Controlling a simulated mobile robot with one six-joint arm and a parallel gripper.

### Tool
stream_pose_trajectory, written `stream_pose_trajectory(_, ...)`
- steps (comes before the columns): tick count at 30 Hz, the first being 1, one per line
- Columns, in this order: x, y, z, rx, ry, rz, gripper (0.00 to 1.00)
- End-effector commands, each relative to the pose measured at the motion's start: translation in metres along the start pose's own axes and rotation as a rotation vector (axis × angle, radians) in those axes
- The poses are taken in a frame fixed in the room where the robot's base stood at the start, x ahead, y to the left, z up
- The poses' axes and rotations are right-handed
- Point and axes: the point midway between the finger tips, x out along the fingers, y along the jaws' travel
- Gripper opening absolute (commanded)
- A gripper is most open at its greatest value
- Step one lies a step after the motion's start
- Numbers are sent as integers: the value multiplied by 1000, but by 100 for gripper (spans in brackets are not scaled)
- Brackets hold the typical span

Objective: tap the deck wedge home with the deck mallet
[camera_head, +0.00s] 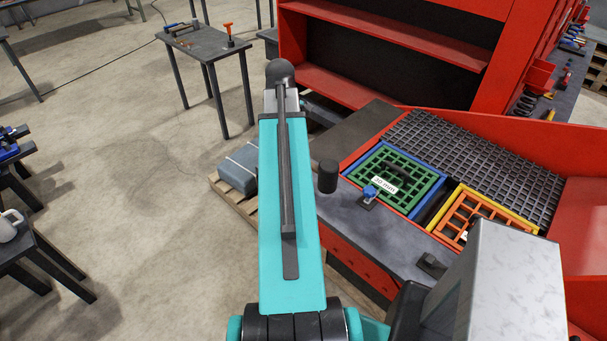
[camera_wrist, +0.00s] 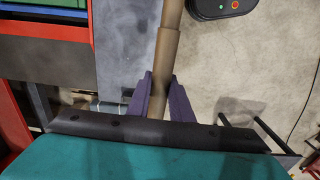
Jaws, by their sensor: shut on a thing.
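My gripper (camera_wrist: 160,82) shows in the wrist view with its purple fingers shut on a tan round handle (camera_wrist: 168,45). The handle runs up out of that view. In the head view my gripper is hidden behind my teal arm. A dark cylindrical mallet head (camera_head: 327,176) sticks out to the right of the arm, above the grey deck (camera_head: 345,215). A small dark block with a blue knob (camera_head: 369,194) sits on the deck beside the green screen panel. Another small dark block (camera_head: 432,265) lies near the orange panel. I cannot tell which is the wedge.
The green grid panel (camera_head: 415,170) in a blue frame and the orange grid panel (camera_head: 470,212) in a yellow frame lie in the red machine. A dark mesh (camera_head: 480,160) covers the back. A table with tools (camera_head: 205,45) stands at the back left.

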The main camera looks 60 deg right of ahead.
Motion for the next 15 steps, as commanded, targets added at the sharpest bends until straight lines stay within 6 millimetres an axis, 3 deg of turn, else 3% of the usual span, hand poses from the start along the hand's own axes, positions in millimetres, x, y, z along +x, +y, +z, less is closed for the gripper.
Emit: stream_pose_trajectory(15,-14,-10,14,0,-1,0,0)
